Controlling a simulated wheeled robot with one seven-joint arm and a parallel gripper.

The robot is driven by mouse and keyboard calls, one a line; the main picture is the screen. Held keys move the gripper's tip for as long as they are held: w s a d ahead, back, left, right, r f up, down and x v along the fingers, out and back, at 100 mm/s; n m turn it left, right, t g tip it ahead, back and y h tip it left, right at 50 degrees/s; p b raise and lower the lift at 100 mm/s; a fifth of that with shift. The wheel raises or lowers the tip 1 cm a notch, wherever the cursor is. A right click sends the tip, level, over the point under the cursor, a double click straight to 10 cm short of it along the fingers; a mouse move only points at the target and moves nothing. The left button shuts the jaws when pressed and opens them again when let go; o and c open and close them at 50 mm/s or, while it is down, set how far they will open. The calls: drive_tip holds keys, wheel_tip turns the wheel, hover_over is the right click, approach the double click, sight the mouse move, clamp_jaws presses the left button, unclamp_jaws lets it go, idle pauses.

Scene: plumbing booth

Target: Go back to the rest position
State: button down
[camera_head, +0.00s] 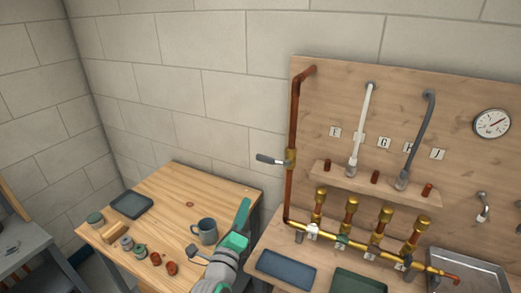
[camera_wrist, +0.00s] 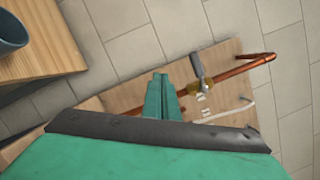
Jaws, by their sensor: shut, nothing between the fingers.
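My gripper (camera_head: 243,213) shows in the head view as green fingers pointing up, in front of the gap between the wooden table and the plumbing board. In the wrist view the fingers of my gripper (camera_wrist: 161,97) are together with nothing between them. In the head view the gripper is just right of the blue-grey mug (camera_head: 208,231) and left of the copper pipe (camera_head: 294,110) with its lever valve (camera_head: 272,160). I cannot tell from the picture whether the gripper touches anything; it appears free in the air.
The wooden table (camera_head: 170,190) holds a dark tray (camera_head: 132,205), several small jars and copper fittings. The plumbing board (camera_head: 330,90) carries a gauge (camera_head: 491,123), hoses and a brass manifold. A blue tray (camera_head: 286,270) and a green tray (camera_head: 358,282) lie below it.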

drive_tip(key=s+d+f+n+g+y, duration=0.15)
drive_tip(key=s+d+f+n, duration=0.25)
drive_tip(key=s+f+n, duration=0.55)
drive_tip(key=s+d+f+n+g+y, duration=0.1)
drive_tip(key=s+d+f+n+y, duration=0.3)
drive_tip(key=s+f+n, duration=0.55)
drive_tip(key=s+d+f+n+g+h, duration=0.1)
drive_tip(key=s+n, duration=0.5)
drive_tip(key=s, duration=2)
drive_tip(key=shift+s+d+f+n+h, duration=0.2)
drive_tip(key=shift+s+n+h, duration=0.15)
drive_tip(key=shift+h, duration=0.5)
